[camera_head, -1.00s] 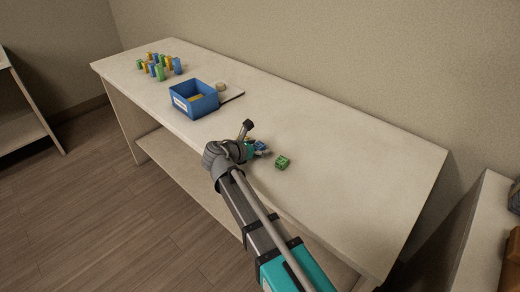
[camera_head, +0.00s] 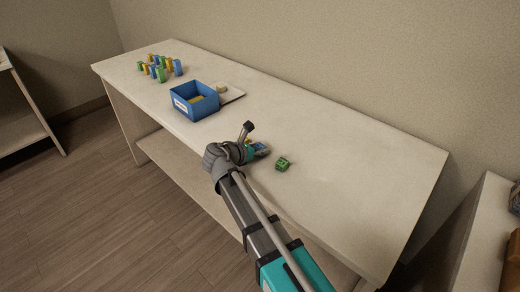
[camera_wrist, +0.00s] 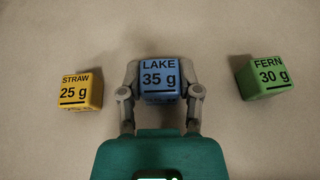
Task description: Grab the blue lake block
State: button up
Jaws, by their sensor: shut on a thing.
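The blue lake block (camera_wrist: 160,80), marked "LAKE 35 g", sits between the two fingers of my gripper (camera_wrist: 161,88) in the wrist view. The fingers press on its left and right sides, so my gripper is shut on it. In the head view my gripper (camera_head: 258,150) is over the front part of the table, and the blue block is mostly hidden by it. I cannot tell whether the block touches the tabletop.
A yellow straw block (camera_wrist: 81,90) stands to the left and a green fern block (camera_wrist: 263,77) to the right, both apart from my fingers. A blue open box (camera_head: 195,101) and several coloured blocks (camera_head: 160,67) stand farther left. The table's right part (camera_head: 370,170) is clear.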

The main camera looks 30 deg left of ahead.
jog(key=shift+r, duration=0.15)
notch_tip(320, 180, up, 2)
jog(key=shift+p, duration=1.1)
jog(key=s+d+r+p, duration=0.3)
jog(key=s+r+p, duration=0.7)
jog(key=s, duration=0.3)
jog(key=shift+s+d+r+p, duration=0.25)
jog(key=shift+r+p, duration=0.05)
jog(key=shift+r, duration=0.05)
